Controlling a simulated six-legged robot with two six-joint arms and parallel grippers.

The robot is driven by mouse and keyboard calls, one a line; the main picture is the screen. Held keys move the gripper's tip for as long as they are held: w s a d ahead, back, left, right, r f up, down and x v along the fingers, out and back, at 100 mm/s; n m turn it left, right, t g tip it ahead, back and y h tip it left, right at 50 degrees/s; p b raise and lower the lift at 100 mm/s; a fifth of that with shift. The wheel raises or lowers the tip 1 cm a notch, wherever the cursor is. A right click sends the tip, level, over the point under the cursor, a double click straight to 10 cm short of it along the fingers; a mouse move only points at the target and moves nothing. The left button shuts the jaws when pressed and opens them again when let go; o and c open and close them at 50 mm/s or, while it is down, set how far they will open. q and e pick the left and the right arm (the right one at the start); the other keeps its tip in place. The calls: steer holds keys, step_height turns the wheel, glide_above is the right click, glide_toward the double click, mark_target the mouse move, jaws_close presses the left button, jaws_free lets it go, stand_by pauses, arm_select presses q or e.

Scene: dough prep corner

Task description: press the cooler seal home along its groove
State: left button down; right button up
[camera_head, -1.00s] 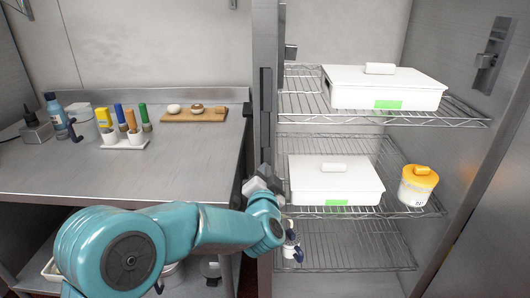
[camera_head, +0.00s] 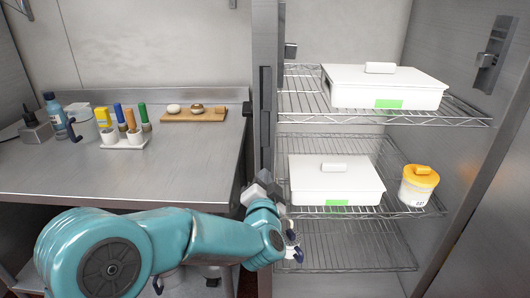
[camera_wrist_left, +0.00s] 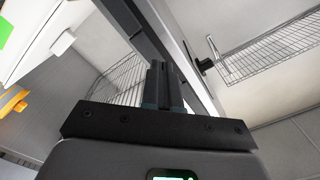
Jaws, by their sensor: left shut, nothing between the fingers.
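The cooler seal (camera_head: 266,112) is a dark upright strip on the left post of the cooler opening. In the left wrist view the dark strip (camera_wrist_left: 133,24) runs diagonally down to behind my fingers. My left gripper (camera_head: 263,181) is shut and empty at the post, near the lower visible end of the strip. Its closed fingers (camera_wrist_left: 159,72) also show in the left wrist view, with their tips close to the strip. I cannot tell whether they touch it. The groove is not clearly visible, and my wrist hides the lower part of the post.
Wire shelves (camera_head: 330,262) in the cooler carry white lidded boxes (camera_head: 385,92) and a yellow-lidded tub (camera_head: 417,190), right of my gripper. A steel table (camera_head: 190,165) on the left holds a cutting board (camera_head: 215,115), bottles and small cups. The air above the table is clear.

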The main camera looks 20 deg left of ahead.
arm_select(q)
steer(key=p, duration=1)
glide_toward(265, 127)
steer(key=x, duration=0.4)
steer(key=shift+r, duration=0.1)
steer(key=shift+x, duration=1.5)
